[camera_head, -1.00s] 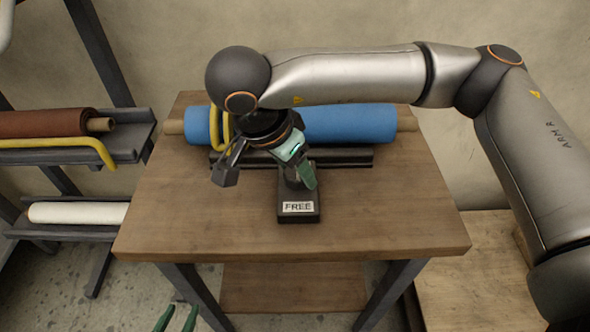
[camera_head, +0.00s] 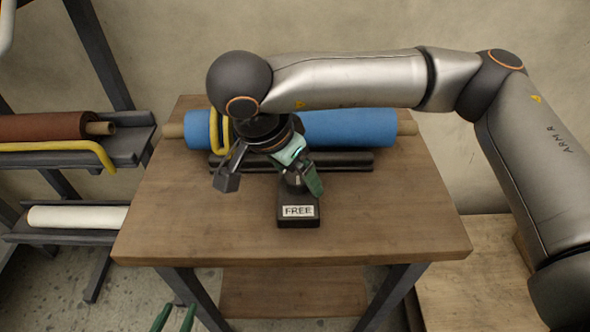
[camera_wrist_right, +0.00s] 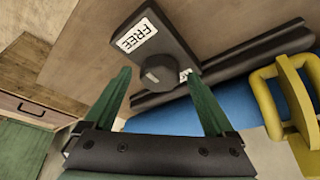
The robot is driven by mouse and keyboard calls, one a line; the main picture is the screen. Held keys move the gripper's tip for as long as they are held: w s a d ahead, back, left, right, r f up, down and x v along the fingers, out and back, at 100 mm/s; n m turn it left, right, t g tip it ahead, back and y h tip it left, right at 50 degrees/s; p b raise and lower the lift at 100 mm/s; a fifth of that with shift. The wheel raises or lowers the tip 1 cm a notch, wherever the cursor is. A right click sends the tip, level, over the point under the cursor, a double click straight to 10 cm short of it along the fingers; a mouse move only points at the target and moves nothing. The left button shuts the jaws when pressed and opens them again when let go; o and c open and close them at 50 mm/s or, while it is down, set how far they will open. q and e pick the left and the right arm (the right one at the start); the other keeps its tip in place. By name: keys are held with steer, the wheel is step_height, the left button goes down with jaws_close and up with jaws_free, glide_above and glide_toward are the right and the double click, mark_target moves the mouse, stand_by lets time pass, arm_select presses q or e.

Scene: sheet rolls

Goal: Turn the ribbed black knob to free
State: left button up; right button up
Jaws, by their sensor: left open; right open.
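The black knob (camera_wrist_right: 160,72) stands on a dark block (camera_wrist_right: 172,38) with a white FREE label (camera_wrist_right: 138,35). A second white label is partly hidden beside the knob in the right wrist view. In the head view the block (camera_head: 298,222) sits on the table, and my gripper mostly hides the knob. My right gripper (camera_wrist_right: 158,76) is open, with its green fingertips on either side of the knob; I cannot tell whether they touch it. It also shows in the head view (camera_head: 306,182). My left gripper (camera_head: 175,319) is open and empty at the bottom edge, below the table front.
A blue roll (camera_head: 350,127) lies across the back of the wooden table (camera_head: 390,220), with a yellow hoop (camera_head: 214,130) around it and a dark rail (camera_head: 345,161) in front. A rack at left holds a brown roll (camera_head: 45,126) and a white roll (camera_head: 75,216). The table front is clear.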

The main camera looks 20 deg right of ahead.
steer(key=shift+a+r, duration=0.1)
steer(key=shift+r, duration=0.15)
arm_select(q)
steer(key=s+f+g, duration=0.1)
steer(key=s+f+g+p, duration=0.1)
steer(key=s+f+p, duration=0.1)
steer(key=shift+s+d+f+n+g, duration=0.25)
steer(key=shift+s+d+n+g, duration=0.05)
steer(key=shift+s+g, duration=0.1)
arm_select(e)
steer(key=v, duration=1.2)
